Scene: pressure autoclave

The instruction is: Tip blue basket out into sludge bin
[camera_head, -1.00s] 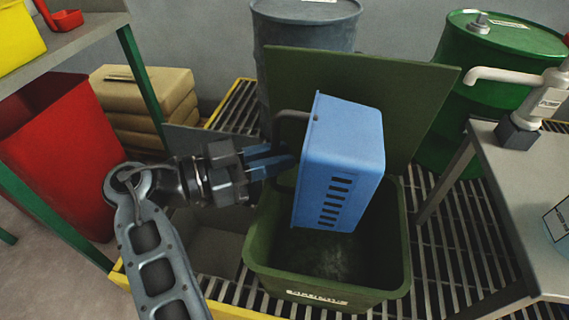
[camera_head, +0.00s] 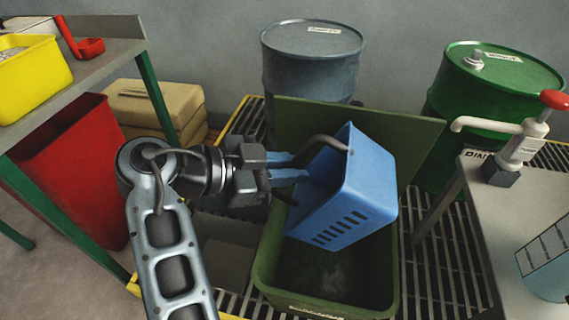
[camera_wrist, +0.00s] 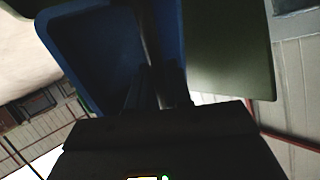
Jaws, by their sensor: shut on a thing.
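The blue basket (camera_head: 352,190) is a slotted plastic box with a dark handle, held tilted over the green sludge bin (camera_head: 262,265). My gripper (camera_head: 290,175) is shut on the basket's handle, to the left of the basket. The bin's lid (camera_head: 420,137) stands open behind it. I see dark, greyish stuff low in the bin. The basket's opening faces left toward my gripper, and its inside is only partly in view. In the wrist view the blue basket (camera_wrist: 90,45) shows close above my gripper (camera_wrist: 160,95).
A grey drum (camera_head: 310,60) and a green drum (camera_head: 495,85) stand behind. A bench with a red-handled pump (camera_head: 520,145) is at right. A slatted grate (camera_head: 440,260) surrounds the bin.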

